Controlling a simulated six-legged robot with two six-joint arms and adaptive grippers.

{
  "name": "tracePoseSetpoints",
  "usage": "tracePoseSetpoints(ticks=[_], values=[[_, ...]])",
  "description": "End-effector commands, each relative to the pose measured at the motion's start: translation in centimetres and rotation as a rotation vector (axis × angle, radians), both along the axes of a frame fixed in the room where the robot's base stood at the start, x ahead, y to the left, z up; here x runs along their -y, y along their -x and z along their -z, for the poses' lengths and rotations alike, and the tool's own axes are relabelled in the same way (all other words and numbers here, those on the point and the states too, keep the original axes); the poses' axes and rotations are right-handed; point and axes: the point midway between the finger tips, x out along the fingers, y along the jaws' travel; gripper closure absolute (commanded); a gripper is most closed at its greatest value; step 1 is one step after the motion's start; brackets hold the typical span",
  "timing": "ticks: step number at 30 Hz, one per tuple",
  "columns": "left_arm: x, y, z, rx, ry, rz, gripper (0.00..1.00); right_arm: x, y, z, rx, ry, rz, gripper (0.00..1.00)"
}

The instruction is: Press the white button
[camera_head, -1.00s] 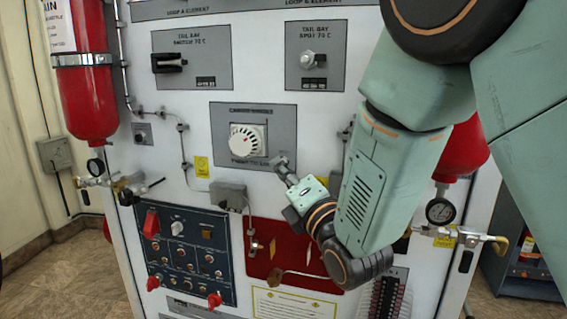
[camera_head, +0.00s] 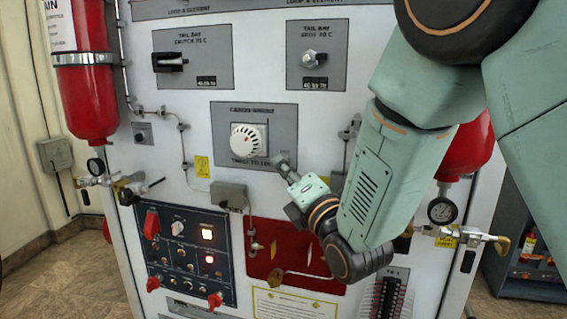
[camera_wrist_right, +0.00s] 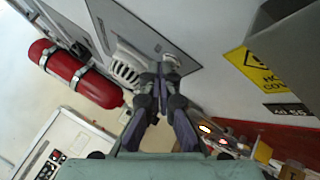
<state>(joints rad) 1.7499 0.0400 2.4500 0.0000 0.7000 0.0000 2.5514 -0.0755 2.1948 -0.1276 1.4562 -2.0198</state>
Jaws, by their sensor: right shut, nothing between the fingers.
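My right gripper (camera_head: 281,162) is shut and empty, its tip at the lower right corner of a grey plate (camera_head: 225,118) on the white panel. In the right wrist view its fingers (camera_wrist_right: 160,85) point at the panel, close beside a small pale round part (camera_wrist_right: 171,63), which may be the white button. Whether they touch it I cannot tell. In the head view that spot is hidden by the gripper. A white dial (camera_head: 247,140) sits left of the tip; it also shows in the right wrist view (camera_wrist_right: 127,68). My left gripper is not in view.
A red cylinder (camera_head: 88,105) stands at left.

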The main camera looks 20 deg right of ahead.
Motion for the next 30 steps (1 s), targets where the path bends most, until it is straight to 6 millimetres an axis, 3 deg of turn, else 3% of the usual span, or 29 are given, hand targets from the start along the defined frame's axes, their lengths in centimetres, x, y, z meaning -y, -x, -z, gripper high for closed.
tracePoseSetpoints(ticks=[30], values=[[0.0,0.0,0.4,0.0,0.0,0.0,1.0,-1.0,1.8,0.1,-0.001,0.0,0.0,1.0]])
